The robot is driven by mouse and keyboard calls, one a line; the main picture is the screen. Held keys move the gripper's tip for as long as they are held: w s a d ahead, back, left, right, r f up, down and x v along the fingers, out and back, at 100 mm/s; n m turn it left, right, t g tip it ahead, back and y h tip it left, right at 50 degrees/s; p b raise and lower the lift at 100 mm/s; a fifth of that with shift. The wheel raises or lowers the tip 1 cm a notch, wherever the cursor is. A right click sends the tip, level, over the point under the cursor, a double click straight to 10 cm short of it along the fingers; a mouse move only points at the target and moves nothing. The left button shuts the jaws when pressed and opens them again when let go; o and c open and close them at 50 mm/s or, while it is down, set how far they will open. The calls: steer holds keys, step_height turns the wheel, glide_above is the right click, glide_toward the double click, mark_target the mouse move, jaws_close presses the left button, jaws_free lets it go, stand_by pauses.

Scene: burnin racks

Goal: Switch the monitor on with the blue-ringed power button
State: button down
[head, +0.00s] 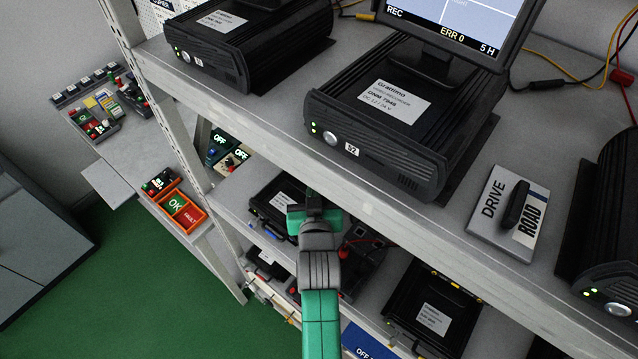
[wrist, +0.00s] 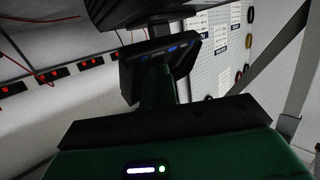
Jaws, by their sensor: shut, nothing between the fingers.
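The monitor (head: 445,20) stands on the recorder marked 52 (head: 400,110), on the top shelf. Its screen is lit pale blue, with a black strip reading REC, ERR 0 and 5 H; its upper part is out of frame. No blue-ringed button can be made out in the head view. My gripper (head: 314,200) is shut and empty, in front of and below the top shelf's front edge, apart from the monitor. In the wrist view my green hand (wrist: 145,160) fills the bottom. A dark block (wrist: 160,65) with small blue marks shows beyond it; I cannot tell what it is.
The recorder's front has green lights and a silver button. A DRIVE/ROAD switch panel (head: 510,208) lies right of it; another recorder (head: 250,35) stands left. The shelf edge (head: 370,208) lies between my gripper and the recorder. Lower shelves hold more units.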

steer(key=shift+f, duration=0.1)
steer(key=shift+w+d+f+b, duration=0.2)
steer(key=shift+w+d+b, duration=0.05)
steer(key=shift+b, duration=0.2)
steer(key=shift+w+d+f, duration=0.1)
steer(key=shift+w+f, duration=0.05)
stand_by(0.5)
steer(key=shift+s+a+r+p, duration=0.3)
steer(key=shift+r+p, duration=0.1)
steer(key=shift+r, duration=0.1)
steer(key=shift+s, duration=0.1)
